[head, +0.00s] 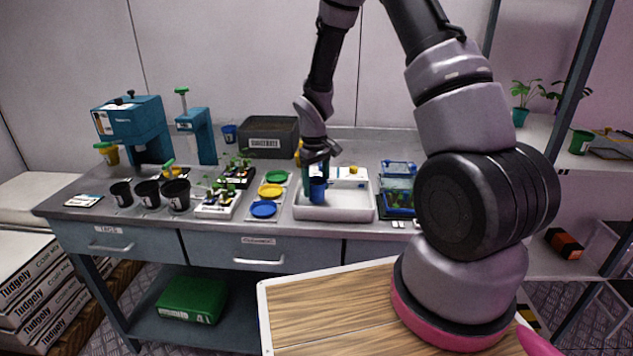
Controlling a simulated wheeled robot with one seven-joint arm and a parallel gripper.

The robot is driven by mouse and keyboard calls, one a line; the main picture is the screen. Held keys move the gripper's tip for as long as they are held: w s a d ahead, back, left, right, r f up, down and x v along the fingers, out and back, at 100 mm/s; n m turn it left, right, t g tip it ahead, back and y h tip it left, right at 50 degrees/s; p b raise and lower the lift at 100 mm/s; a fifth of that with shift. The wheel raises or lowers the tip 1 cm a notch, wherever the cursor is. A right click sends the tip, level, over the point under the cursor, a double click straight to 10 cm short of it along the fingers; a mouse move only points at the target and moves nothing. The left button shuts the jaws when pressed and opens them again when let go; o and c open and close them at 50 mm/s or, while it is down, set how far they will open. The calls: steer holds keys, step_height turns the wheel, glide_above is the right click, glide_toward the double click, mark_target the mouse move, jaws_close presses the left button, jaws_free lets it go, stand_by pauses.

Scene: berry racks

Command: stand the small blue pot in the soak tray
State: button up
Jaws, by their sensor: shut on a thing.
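The small blue pot (318,191) is upright under my gripper (318,175), which is shut on it from above. The pot is over the left part of the white soak tray (335,214), inside its outline. I cannot tell whether the pot's base touches the tray floor. The fingertips are small and partly hidden by the pot's rim and my wrist.
Left of the tray is a strip with green, yellow and blue discs (263,209). Seedling trays (217,210) and black pots (176,194) stand farther left. A blue mesh tray (399,197) sits close on the right. A dark crate (268,138) stands behind.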

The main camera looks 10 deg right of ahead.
steer(key=shift+f, duration=0.55)
stand_by(0.4)
steer(key=o, duration=1.5)
steer(key=shift+r, duration=0.1)
step_height(320, 180, up, 20)
steer(key=s+d+m+t, duration=0.1)
steer(key=s+d+m, duration=0.1)
steer(key=s, duration=0.1)
steer(key=s+d+r+m+t+y, duration=0.1)
steer(key=s+d+r+m+t, duration=0.1)
steer(key=s+r, duration=0.7)
steer(key=s+d+r+m+t+y, duration=0.1)
steer(key=s+r+m+t, duration=0.3)
steer(key=s+r, duration=0.5)
steer(key=shift+s+d+r+m, duration=0.3)
steer(key=shift+s+d, duration=0.1)
steer(key=shift+s, duration=0.4)
